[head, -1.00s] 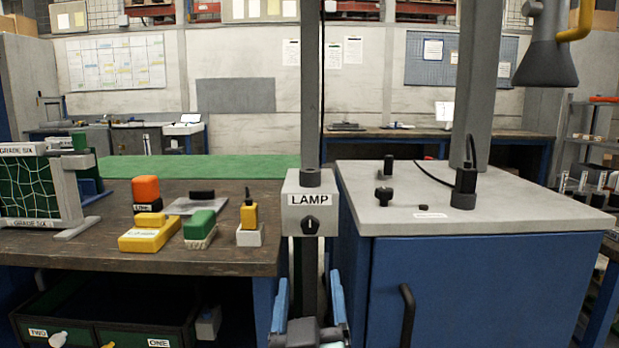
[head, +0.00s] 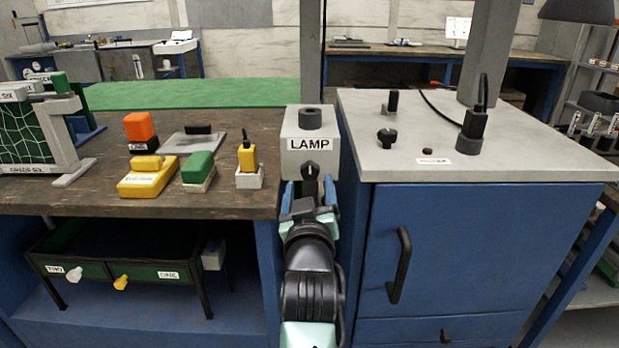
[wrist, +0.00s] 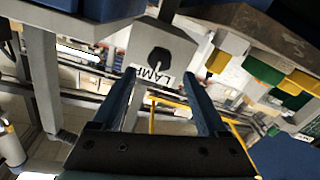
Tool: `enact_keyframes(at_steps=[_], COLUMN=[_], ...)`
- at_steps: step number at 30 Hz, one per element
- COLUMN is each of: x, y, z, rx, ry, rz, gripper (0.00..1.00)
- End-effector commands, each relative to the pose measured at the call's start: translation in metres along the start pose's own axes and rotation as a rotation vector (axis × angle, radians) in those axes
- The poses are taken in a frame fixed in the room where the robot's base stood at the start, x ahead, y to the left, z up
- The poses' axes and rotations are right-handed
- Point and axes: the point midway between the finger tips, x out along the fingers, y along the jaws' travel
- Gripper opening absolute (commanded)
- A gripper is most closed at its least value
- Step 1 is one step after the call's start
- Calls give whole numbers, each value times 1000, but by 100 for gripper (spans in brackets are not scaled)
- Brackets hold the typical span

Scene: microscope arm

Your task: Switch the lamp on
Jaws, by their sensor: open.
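The grey lamp switch box (head: 329,128) is on a post between the workbench and the blue cabinet. Its front has a LAMP label (head: 311,144) and below it a black rotary knob (head: 311,171). My gripper (head: 310,188) is open in front of the box, its blue fingers to either side of the knob's lower part. In the wrist view the box looks upside down; the knob (wrist: 158,60) is ahead of the open fingers (wrist: 160,77), and no contact shows. A dark lamp shade (head: 578,11) hangs at the upper right, cut off by the frame.
On the left workbench (head: 100,195) are yellow, green and orange blocks (head: 148,182) and a netted frame (head: 30,130). The blue cabinet (head: 480,240) with a black handle (head: 400,265) stands close on the right. Black fittings (head: 474,125) are on its top.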

Motion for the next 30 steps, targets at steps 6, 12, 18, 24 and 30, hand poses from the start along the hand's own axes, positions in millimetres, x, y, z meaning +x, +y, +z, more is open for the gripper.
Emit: enact_keyframes(at_steps=[6, 12, 18, 24, 30], x=[32, 48, 52, 51, 51], y=[0, 1, 1, 1, 0], z=[0, 0, 0, 0, 0], rx=[1, 1, 0, 0, 1], ry=[0, 1, 0, 0, 0], rz=[1, 1, 1, 1, 1], gripper=[76, 76, 76, 74, 38])
